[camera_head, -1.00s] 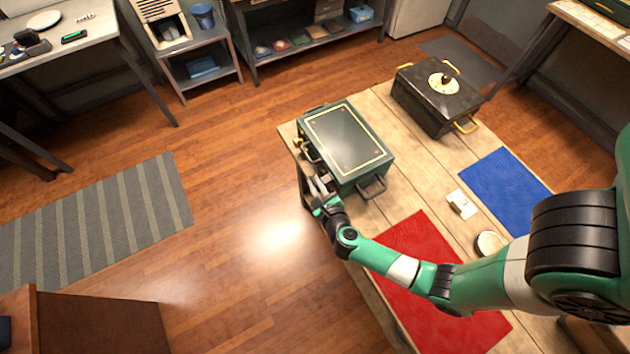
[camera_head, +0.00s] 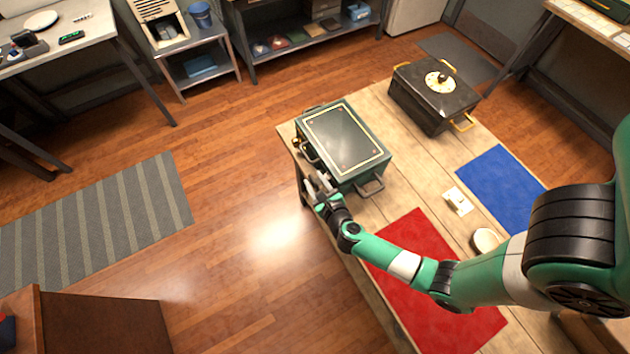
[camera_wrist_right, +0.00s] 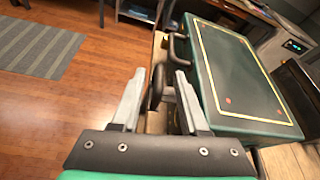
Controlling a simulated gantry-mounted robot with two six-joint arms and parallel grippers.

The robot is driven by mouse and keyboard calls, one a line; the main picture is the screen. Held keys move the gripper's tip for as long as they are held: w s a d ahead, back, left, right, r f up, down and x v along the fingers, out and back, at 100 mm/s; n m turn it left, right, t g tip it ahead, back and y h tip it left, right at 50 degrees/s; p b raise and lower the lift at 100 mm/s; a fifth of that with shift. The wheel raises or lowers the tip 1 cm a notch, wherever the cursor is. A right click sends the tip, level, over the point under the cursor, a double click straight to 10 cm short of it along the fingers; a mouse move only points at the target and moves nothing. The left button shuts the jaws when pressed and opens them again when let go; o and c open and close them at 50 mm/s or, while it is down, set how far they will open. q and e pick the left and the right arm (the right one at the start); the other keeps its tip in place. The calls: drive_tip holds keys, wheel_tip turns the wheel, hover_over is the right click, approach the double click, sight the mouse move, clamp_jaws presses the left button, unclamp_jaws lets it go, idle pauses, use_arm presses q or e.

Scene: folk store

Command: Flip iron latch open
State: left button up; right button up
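A dark green box (camera_head: 344,140) with a gold line on its lid sits at the table's left end. Its lid also shows in the right wrist view (camera_wrist_right: 238,75). My right gripper (camera_head: 315,181) is beside the front left side of the box. In the right wrist view my right gripper (camera_wrist_right: 160,76) is open, its two pale fingers apart. A dark upright iron piece, seemingly the latch (camera_wrist_right: 157,84), shows between the fingers; I cannot tell whether they touch it. A dark curved handle (camera_wrist_right: 179,48) stands out from the box side just beyond. My left gripper is not in view.
A black box (camera_head: 433,97) with gold handles and a dial stands farther back on the wooden table (camera_head: 405,170).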

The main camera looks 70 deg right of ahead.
drive_tip(key=shift+a, duration=0.1)
drive_tip(key=shift+s+a+r, duration=0.2)
drive_tip(key=p+v, duration=0.1)
drive_tip(key=v, duration=1)
drive_tip(key=shift+p, duration=0.35)
drive_tip(key=shift+d+f, duration=0.1)
